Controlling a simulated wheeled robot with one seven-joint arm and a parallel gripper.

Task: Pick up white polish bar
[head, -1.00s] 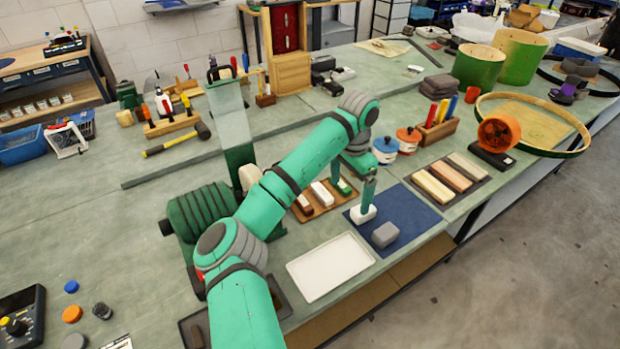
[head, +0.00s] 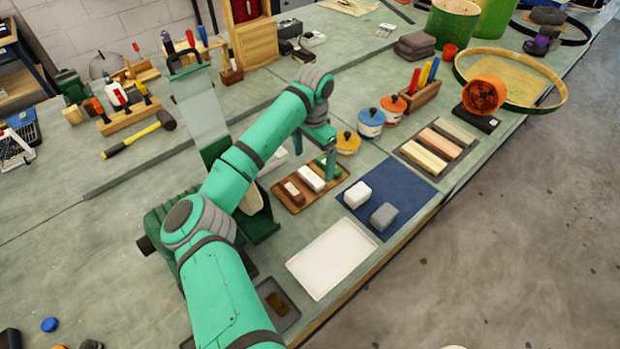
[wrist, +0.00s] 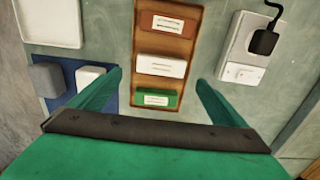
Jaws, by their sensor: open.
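The white polish bar (head: 311,178) lies in a brown wooden tray (head: 294,209), between a dark red-brown bar (head: 292,193) and a green bar (head: 328,167). In the wrist view the white bar (wrist: 162,67) lies crosswise with a label on its face. My gripper (wrist: 159,80) is open above the tray, its two fingers apart on either side of the tray's lower half, white bar between them in the picture. In the head view one finger shows over the green end of the tray. Nothing is held.
A white block (head: 357,195) and a grey block (head: 383,216) sit on a blue mat (head: 395,180) right of the tray. An empty white tray (head: 332,259) lies in front. Orange and blue lidded pots stand behind. A white device with a black plug (wrist: 264,42) is close beside the tray.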

